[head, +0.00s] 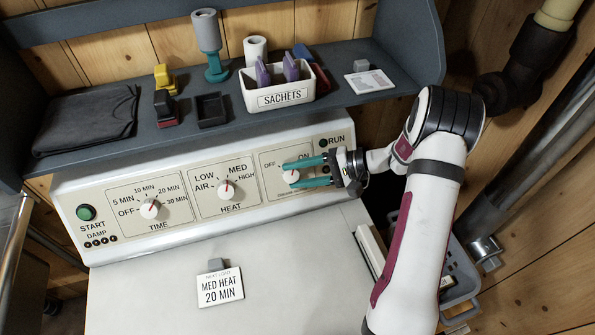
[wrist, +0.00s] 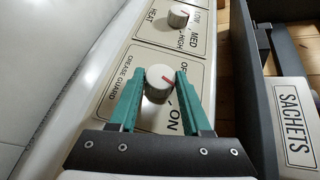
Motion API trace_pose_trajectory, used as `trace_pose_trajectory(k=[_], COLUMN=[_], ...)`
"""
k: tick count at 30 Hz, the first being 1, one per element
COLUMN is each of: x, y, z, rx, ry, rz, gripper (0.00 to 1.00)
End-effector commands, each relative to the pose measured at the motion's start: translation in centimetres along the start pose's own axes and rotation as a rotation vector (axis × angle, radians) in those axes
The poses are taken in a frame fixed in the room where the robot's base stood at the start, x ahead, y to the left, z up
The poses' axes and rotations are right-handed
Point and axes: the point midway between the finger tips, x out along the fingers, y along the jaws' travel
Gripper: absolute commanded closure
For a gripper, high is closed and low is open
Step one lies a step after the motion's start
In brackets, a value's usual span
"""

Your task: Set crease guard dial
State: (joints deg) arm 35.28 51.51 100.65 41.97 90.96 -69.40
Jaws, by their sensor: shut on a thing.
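The crease guard dial (head: 291,177) is a white round knob on the right panel of the machine's front, with OFF and ON labels above it. My gripper (head: 287,174) reaches in from the right and is shut on this dial, one teal finger on each side. In the wrist view the dial (wrist: 158,88) sits between the teal fingertips (wrist: 161,74). A red pointer mark shows on the dial's face in the wrist view. The fingers cover part of the labels, and I cannot tell its exact setting.
The heat dial (head: 226,190) and time dial (head: 149,210) are to the left, with a green START button (head: 86,213) beyond. A card (head: 221,290) reads MED HEAT 20 MIN. A shelf above holds a SACHETS box (head: 280,98). The RUN lamp (head: 323,143) looks dark.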

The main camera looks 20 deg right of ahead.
Motion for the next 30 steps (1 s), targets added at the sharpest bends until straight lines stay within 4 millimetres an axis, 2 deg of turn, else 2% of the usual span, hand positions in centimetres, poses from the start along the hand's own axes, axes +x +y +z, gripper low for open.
trace_pose_trajectory(k=[15, 30], x=[0.09, 0.16], y=[0.46, 0.48], z=[0.04, 0.08], rx=[0.168, 0.203], ry=[0.018, 0.020], rz=[-0.292, -0.354], gripper=[1.00, 1.00])
